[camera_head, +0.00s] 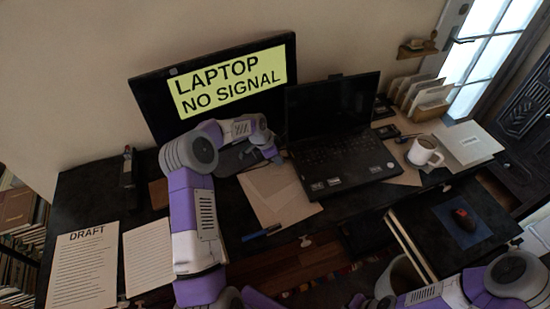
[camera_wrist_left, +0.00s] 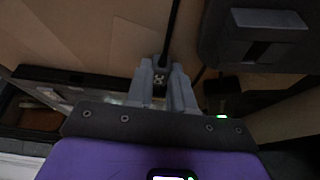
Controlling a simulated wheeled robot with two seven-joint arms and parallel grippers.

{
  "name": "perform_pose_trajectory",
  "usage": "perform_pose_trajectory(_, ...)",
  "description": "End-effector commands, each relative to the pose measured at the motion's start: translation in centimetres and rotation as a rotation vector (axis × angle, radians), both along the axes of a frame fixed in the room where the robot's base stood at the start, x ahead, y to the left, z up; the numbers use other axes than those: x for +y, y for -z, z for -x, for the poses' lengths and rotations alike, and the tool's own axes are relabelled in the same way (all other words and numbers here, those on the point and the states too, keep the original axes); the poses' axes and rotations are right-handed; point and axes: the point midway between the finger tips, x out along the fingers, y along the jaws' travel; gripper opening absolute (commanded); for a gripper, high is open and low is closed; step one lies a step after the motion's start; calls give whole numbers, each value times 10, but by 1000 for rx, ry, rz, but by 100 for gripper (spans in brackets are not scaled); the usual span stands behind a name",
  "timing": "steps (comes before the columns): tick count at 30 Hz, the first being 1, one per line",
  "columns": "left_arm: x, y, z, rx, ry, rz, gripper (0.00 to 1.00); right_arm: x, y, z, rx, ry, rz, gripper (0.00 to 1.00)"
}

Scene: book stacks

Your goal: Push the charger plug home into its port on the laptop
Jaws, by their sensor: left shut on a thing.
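The open black laptop (camera_head: 335,150) stands on the desk with a dark screen. My left gripper (camera_head: 276,158) is at the laptop's left side, close to its rear left edge. In the left wrist view the left gripper (camera_wrist_left: 162,72) is shut on the small dark charger plug (camera_wrist_left: 160,78). A black cable (camera_wrist_left: 174,28) runs up from between the fingers. The port cannot be made out, and I cannot tell whether the plug touches the laptop.
A monitor (camera_head: 150,100) reading "LAPTOP NO SIGNAL" stands behind my left arm. A dark slotted block (camera_wrist_left: 255,35) is close right of the fingers in the wrist view.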

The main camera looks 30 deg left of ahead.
Motion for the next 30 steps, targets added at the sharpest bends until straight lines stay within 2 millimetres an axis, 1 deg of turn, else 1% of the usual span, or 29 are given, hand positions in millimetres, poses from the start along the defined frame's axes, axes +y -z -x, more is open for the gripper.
perform_pose_trajectory(26,-15,0,-16,0,1,0,0,0,3,0,0,0,0,0)
perform_pose_trajectory(27,-15,0,-16,0,0,0,28,0,3,0,0,0,0,0)
perform_pose_trajectory(29,-15,0,-16,0,0,0,37,0,3,0,0,0,0,0)
perform_pose_trajectory(30,-15,0,-16,0,0,0,43,0,3,0,0,0,0,0)
